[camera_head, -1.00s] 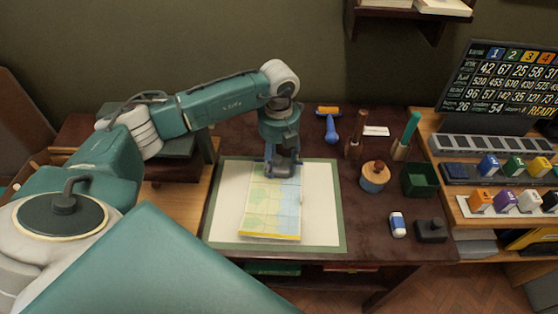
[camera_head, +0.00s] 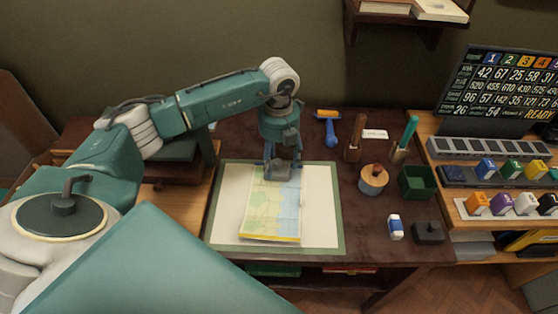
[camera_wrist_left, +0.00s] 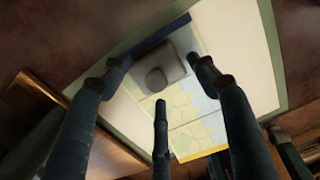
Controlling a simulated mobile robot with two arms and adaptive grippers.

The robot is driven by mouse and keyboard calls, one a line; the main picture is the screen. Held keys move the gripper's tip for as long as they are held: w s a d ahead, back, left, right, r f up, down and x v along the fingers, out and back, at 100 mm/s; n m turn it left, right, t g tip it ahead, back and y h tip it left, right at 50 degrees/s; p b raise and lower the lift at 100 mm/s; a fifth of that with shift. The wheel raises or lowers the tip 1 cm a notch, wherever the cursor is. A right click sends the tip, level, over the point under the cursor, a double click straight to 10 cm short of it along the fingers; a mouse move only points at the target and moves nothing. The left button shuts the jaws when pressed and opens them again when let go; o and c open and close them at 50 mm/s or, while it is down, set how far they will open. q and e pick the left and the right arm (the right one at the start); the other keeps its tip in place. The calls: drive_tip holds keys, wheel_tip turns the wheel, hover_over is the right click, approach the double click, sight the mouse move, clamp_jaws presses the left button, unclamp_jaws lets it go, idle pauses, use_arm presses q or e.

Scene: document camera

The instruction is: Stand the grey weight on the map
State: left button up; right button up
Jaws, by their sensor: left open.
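The grey weight (camera_head: 281,173), a block with a rounded knob, is on the far end of the map (camera_head: 272,212). In the left wrist view the weight (camera_wrist_left: 173,65) appears upright, knob towards the camera, near the map's dark blue edge. My left gripper (camera_head: 283,168) is open around the weight. In the wrist view its dark fingers (camera_wrist_left: 160,88) stand on different sides of the weight, with gaps visible. The fingers partly hide the weight in the head view. My right gripper is not in view.
The map lies on a pale green-bordered mat (camera_head: 322,215). To its right are a round wooden-topped pot (camera_head: 373,180), a green box (camera_head: 417,182), a blue-and-white eraser (camera_head: 396,228) and a dark knobbed block (camera_head: 429,233). A blue-handled roller (camera_head: 330,128) lies behind.

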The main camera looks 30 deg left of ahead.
use_arm(q)
drive_tip(key=shift+r+p, duration=0.3)
drive_tip(key=shift+r, duration=0.25)
drive_tip(key=o, duration=0.6)
drive_tip(key=shift+c, duration=0.2)
drive_tip(key=shift+f, duration=0.15)
drive_tip(key=shift+r+p, duration=1.4)
drive_tip(key=shift+r, duration=0.75)
